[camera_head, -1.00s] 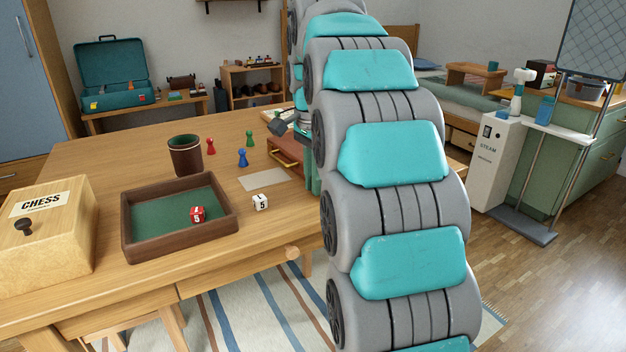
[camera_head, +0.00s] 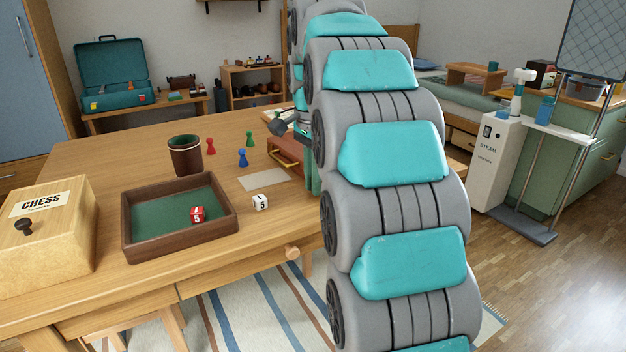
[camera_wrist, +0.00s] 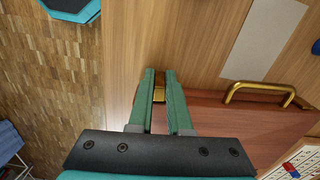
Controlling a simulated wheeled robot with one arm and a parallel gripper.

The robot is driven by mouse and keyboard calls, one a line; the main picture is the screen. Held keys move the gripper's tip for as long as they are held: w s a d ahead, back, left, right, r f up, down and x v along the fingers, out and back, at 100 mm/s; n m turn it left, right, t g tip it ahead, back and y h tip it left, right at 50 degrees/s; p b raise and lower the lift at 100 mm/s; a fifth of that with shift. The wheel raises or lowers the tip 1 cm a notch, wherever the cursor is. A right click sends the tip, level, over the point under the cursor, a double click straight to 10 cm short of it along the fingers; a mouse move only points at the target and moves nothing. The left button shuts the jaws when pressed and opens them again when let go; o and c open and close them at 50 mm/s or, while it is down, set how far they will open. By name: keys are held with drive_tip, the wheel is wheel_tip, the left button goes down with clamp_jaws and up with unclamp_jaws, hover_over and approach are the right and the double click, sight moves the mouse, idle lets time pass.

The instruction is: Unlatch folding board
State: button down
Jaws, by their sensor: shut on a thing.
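The folding board is a reddish-brown case lying on the wooden table. In the wrist view the board (camera_wrist: 235,122) fills the lower right, with a curved brass handle (camera_wrist: 262,88) on its edge. A small brass latch (camera_wrist: 159,94) shows between the two green fingers of my gripper (camera_wrist: 159,76). The fingers are nearly closed, one on each side of the latch, and are shut on it. In the head view the board (camera_head: 288,150) is at the table's right side, partly hidden by my arm. My gripper (camera_head: 312,178) is mostly hidden there.
A pale card (camera_head: 262,180) lies beside the board. Game pawns, a brown dice cup (camera_head: 185,155), a dice tray (camera_head: 130,235), a white die (camera_head: 261,202) and a chess box (camera_head: 50,250) stand farther left. The table edge is close to the gripper.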

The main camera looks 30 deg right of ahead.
drive_tip(key=shift+s, duration=0.1)
drive_tip(key=shift+s+d, duration=0.15)
drive_tip(key=shift+s, duration=0.8)
drive_tip(key=c, duration=0.8)
unclamp_jaws()
drive_tip(key=shift+c, duration=0.2)
drive_tip(key=shift+r, duration=0.1)
